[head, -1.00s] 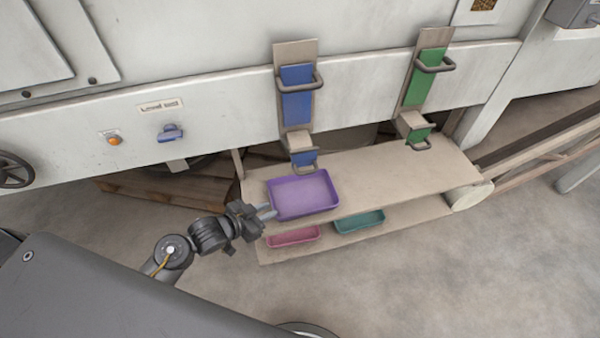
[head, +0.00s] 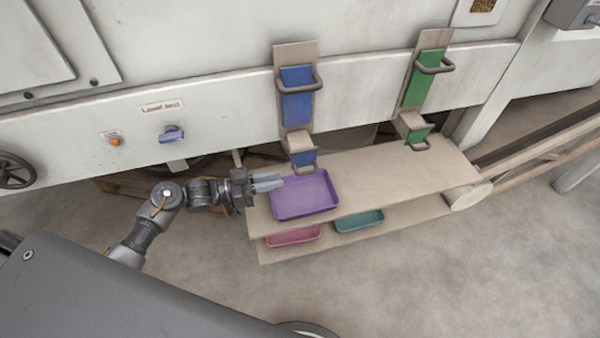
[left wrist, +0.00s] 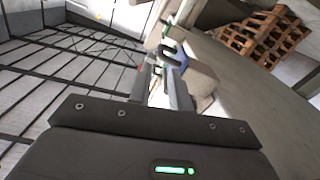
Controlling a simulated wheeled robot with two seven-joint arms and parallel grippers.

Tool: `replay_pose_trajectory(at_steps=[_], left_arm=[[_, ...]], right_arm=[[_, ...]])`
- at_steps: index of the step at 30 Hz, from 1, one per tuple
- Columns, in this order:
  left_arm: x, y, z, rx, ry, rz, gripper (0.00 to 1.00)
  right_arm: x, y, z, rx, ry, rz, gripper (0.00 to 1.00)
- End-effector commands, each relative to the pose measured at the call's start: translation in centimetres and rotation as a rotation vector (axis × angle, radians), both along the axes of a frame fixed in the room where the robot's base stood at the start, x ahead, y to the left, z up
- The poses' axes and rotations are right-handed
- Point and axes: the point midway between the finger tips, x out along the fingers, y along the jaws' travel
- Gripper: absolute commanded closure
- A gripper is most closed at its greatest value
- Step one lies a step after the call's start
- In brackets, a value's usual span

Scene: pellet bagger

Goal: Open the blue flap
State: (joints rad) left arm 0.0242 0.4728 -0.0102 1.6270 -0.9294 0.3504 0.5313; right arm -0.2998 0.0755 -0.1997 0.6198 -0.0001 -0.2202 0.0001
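A blue chute hangs on the machine front in the head view. Its upper blue plate (head: 297,103) carries a dark handle. Below a beige block, the small blue flap (head: 306,157) at the chute's mouth has a dark handle (head: 304,168) at its lower edge. The flap looks closed. My left gripper (head: 280,180) is to the left of and slightly below this flap, apart from it, fingers pointing right. In the left wrist view its fingers (left wrist: 162,78) stand apart with nothing between them, and a blue piece (left wrist: 179,58) shows beyond them. My right gripper is out of view.
A purple tray (head: 304,207) sits on the bench (head: 400,172) beside the left fingertips. Pink (head: 293,237) and teal (head: 359,222) trays are on the lower shelf. A green chute (head: 423,80) hangs to the right. A blue knob (head: 171,134) is on the panel.

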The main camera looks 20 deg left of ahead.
Motion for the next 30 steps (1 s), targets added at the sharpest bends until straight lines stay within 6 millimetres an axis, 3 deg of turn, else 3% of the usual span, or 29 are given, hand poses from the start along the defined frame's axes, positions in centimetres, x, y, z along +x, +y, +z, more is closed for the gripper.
replay_pose_trajectory(at_steps=[6, 12, 25, 30], left_arm=[[2.3, -3.7, 0.2, -0.003, -0.001, 0.001, 0.8], [3.8, -6.0, 0.1, -0.001, 0.0, 0.001, 0.8], [4.4, -6.9, 0.0, 0.002, 0.0, 0.001, 0.8], [4.4, -6.9, 0.0, 0.002, 0.0, 0.001, 1.0]], right_arm=[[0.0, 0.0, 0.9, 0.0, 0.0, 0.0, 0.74], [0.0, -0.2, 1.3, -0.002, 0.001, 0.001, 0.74], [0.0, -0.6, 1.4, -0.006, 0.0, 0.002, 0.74], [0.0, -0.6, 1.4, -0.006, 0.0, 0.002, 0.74]])
